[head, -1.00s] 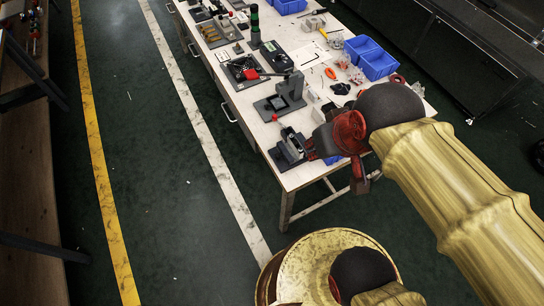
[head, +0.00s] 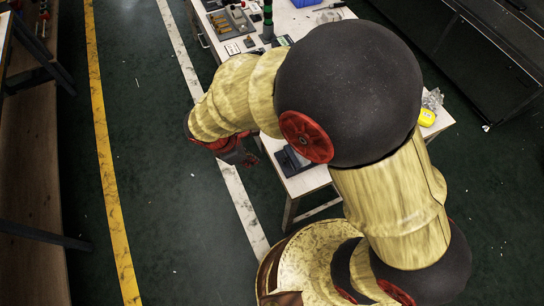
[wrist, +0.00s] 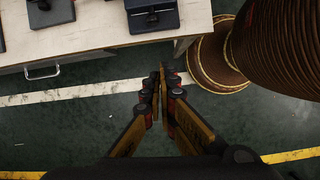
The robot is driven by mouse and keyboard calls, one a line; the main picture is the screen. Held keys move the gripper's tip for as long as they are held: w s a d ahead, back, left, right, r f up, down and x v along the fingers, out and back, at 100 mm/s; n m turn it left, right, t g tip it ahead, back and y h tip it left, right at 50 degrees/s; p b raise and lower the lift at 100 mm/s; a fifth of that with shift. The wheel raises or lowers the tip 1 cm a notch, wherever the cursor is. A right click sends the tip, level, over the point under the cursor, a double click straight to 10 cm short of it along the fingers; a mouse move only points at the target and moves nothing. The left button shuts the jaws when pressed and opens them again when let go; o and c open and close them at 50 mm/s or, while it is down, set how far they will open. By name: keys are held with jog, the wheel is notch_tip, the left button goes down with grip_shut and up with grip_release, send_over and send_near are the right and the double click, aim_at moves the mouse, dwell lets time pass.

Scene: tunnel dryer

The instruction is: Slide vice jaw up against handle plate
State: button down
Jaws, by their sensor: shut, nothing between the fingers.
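A dark grey device that looks like the vice (wrist: 152,18) sits at the table's front edge in the wrist view, cut off by the top of the picture. In the head view only a small dark part of it (head: 290,160) shows, because my arm covers the rest. Its jaw and handle plate cannot be told apart. My gripper (wrist: 162,72) is shut and empty. It hangs over the floor beyond the table edge, apart from the vice. In the head view my gripper (head: 246,158) is beside the table's left edge, partly hidden.
The wooden table (wrist: 110,35) holds another dark device (wrist: 50,12) left of the vice. A drawer handle (wrist: 42,73) sticks out below the edge. A yellow object (head: 426,117) lies at the table's right side. The green floor left of the table is clear.

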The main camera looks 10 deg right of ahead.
aim_at(282, 159)
jog(key=shift+n, duration=0.8)
jog(key=shift+w+d+f+b, duration=0.45)
jog(key=shift+d+f+b, duration=0.35)
jog(key=shift+d+f, duration=0.6)
jog(key=shift+w+d+f+b, duration=0.45)
jog(key=shift+d+f+b, duration=0.4)
jog(key=shift+f, duration=0.8)
jog(key=shift+w+d+f+b, duration=0.45)
jog(key=shift+d+f+b, duration=0.25)
jog(key=shift+d+f, duration=0.75)
jog(key=shift+a+f, duration=0.1)
jog(key=shift+a, duration=0.05)
jog(key=shift+w+d+p, duration=0.25)
jog(key=shift+d+p, duration=0.1)
jog(key=shift+d, duration=0.5)
jog(key=shift+w+d+p, duration=0.25)
jog(key=shift+d+p, duration=0.05)
jog(key=shift+d, duration=0.55)
jog(key=shift+a, duration=0.1)
